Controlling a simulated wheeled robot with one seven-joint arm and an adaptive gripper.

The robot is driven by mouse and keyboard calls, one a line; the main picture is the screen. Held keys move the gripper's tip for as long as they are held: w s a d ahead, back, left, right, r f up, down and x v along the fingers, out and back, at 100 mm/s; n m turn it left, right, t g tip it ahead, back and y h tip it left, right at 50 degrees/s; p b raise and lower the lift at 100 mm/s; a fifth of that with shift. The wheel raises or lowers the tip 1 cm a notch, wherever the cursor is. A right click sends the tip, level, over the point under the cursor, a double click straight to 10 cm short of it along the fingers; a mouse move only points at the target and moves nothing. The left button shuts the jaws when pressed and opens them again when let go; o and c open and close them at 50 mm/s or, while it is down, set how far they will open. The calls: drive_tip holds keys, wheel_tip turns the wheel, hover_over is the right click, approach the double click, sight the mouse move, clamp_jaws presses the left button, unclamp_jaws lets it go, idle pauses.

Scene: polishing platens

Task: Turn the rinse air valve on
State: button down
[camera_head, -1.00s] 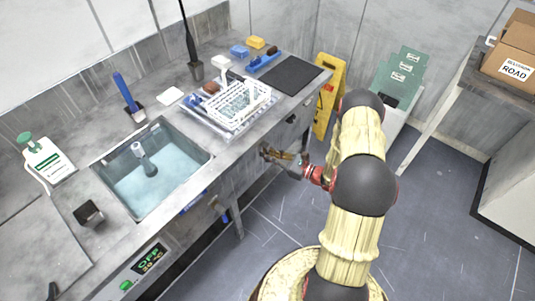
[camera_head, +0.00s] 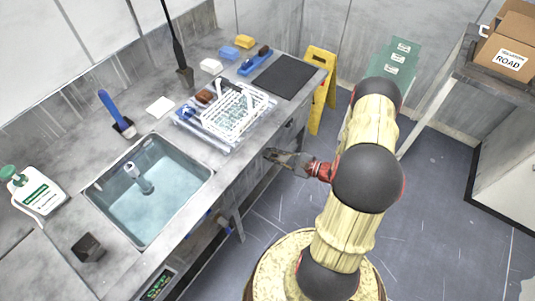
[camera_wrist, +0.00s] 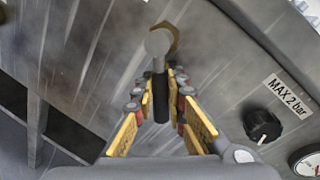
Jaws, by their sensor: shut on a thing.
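The valve shows in the wrist view as a round grey hub with a black lever (camera_wrist: 160,95) on the grey front panel. My gripper (camera_wrist: 162,88) is shut on the black lever, with a yellow-padded finger on each side of it. In the head view my gripper (camera_head: 270,154) is at the front face of the counter, below the dish rack. The valve is too small and hidden to make out there.
A black knob (camera_wrist: 262,126) beside a "MAX 2 bar" label and a gauge (camera_wrist: 306,163) sit to the right on the panel. The sink (camera_head: 150,190), dish rack (camera_head: 236,112) and black mat (camera_head: 284,76) are on the counter. A yellow floor sign (camera_head: 320,85) stands beyond.

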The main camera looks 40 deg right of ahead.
drive_tip(key=n, duration=0.2)
drive_tip(key=d+r+n+h, duration=0.1)
drive_tip(key=n, duration=0.1)
drive_tip(key=shift+w+d+r+b, duration=0.1)
drive_tip(key=shift+w+r+b, duration=0.1)
drive_tip(key=shift+b, duration=0.1)
drive_tip(key=shift+w+d+r+n+h+b, duration=0.1)
drive_tip(key=shift+r+n+h+b, duration=0.2)
drive_tip(key=shift+n, duration=0.35)
drive_tip(key=shift+s+d+r+n+h+b, duration=0.15)
drive_tip(key=shift+r+n+b, duration=0.1)
drive_tip(key=shift+n, duration=0.35)
drive_tip(key=shift+w+r+n+h+b, duration=0.2)
drive_tip(key=shift+r+n+h, duration=0.1)
drive_tip(key=shift+n, duration=0.35)
drive_tip(key=c, duration=1.8)
unclamp_jaws()
drive_tip(key=shift+c, duration=0.2)
drive_tip(key=shift+o, duration=0.2)
drive_tip(key=shift+d+r, duration=0.1)
drive_tip(key=v, duration=1.2)
